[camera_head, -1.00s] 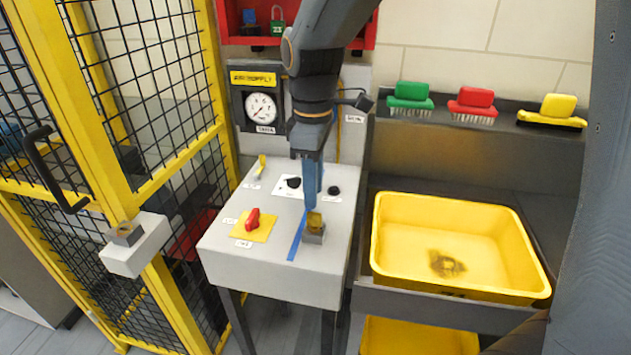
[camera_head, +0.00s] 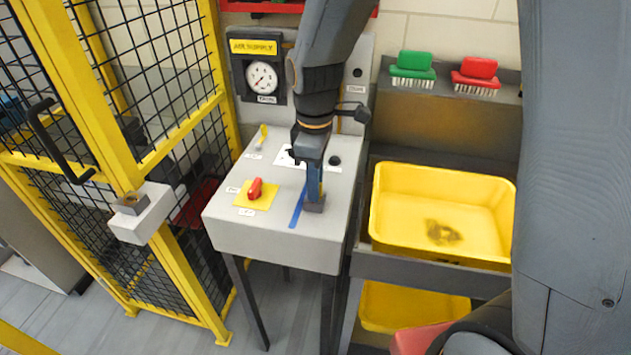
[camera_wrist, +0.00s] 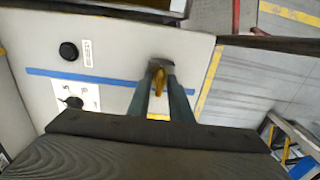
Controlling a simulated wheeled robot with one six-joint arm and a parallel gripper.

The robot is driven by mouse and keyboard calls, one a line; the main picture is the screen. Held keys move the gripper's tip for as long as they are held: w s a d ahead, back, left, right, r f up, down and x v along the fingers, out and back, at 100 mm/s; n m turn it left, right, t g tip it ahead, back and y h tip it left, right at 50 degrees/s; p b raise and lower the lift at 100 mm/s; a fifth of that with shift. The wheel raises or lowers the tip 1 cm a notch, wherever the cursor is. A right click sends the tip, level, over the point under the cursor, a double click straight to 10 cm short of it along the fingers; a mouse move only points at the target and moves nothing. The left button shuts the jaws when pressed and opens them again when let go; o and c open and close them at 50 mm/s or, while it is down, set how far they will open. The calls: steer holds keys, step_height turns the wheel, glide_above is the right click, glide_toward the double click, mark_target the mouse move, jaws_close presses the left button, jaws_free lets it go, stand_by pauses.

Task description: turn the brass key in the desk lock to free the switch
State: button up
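The brass key (camera_wrist: 158,82) stands in the dark desk lock (camera_head: 314,207) near the front right of the light grey desk (camera_head: 275,248). My gripper (camera_wrist: 160,82) points down at the lock, and its two blue-grey fingers stand on either side of the key. Whether both fingers press on it is too small to tell. In the body view my gripper (camera_head: 314,190) hides most of the key. The red switch (camera_head: 255,188) sits on a yellow plate on the desk, left of the lock. A blue strip (camera_head: 298,206) runs between them.
A yellow bin (camera_head: 400,248) stands right of the desk, with brushes (camera_head: 412,66) on a ledge behind. A yellow mesh gate (camera_head: 130,150) with a grey latch block (camera_head: 140,218) is on the left. A pressure gauge (camera_head: 262,77) is behind the desk.

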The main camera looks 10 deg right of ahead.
jaws_close()
steer(key=shift+m, duration=0.3)
steer(key=shift+m+p, duration=0.8)
steer(key=shift+m, duration=0.6)
steer(key=shift+m+p, duration=0.5)
steer(key=shift+m, duration=0.1)
steer(key=shift+m+p, duration=0.3)
steer(key=shift+m, duration=0.3)
